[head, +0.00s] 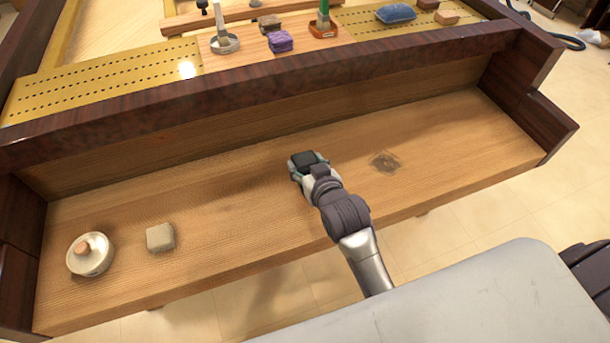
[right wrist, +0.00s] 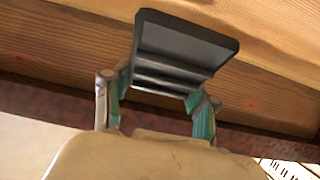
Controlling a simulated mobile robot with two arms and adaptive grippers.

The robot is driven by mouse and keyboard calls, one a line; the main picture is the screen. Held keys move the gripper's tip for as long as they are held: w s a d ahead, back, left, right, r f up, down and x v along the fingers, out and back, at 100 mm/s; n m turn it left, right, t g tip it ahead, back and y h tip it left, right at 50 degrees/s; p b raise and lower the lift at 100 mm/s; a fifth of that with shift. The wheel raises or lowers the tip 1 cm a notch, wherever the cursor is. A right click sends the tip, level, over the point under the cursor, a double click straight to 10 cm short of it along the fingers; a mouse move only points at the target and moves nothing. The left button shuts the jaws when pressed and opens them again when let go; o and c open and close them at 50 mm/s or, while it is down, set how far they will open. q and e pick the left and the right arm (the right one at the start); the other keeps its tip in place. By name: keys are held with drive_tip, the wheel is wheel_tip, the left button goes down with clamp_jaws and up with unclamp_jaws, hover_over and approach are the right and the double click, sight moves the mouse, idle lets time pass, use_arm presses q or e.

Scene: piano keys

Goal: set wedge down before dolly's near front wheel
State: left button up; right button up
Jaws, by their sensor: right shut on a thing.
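A dark grey to black wedge with ridges across one face (right wrist: 185,55) is between the fingers of my right gripper (head: 310,168). In the head view the wedge (head: 303,159) shows as a small dark block at the gripper's tip, over the middle of the wooden key bed. The right wrist view shows the two greenish fingers gripping it from both sides, tilted. I cannot tell whether it touches the wood. No dolly or wheel can be made out in either view. My left gripper is not in view.
The bare wooden key bed (head: 225,215) is mostly clear. A round tin with a knob (head: 91,255) and a grey block (head: 160,238) sit at its left; a dark stain (head: 385,161) lies right of the gripper. A dark rail (head: 130,115) runs behind.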

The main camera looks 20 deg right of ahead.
drive_tip(key=shift+w+a+f, duration=0.15)
drive_tip(key=shift+w+a, duration=0.05)
drive_tip(key=shift+w, duration=0.1)
wheel_tip(320, 180, down, 3)
drive_tip(key=shift+f+b, duration=0.15)
drive_tip(key=shift+b, duration=0.15)
drive_tip(key=shift+f, duration=0.35)
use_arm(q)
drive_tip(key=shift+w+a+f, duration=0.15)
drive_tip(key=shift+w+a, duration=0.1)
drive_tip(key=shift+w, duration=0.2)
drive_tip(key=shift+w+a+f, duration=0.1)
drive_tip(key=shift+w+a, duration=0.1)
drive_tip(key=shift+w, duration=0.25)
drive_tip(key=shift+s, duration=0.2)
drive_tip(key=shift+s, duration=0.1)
use_arm(e)
drive_tip(key=o, duration=1.3)
drive_tip(key=shift+f, duration=0.1)
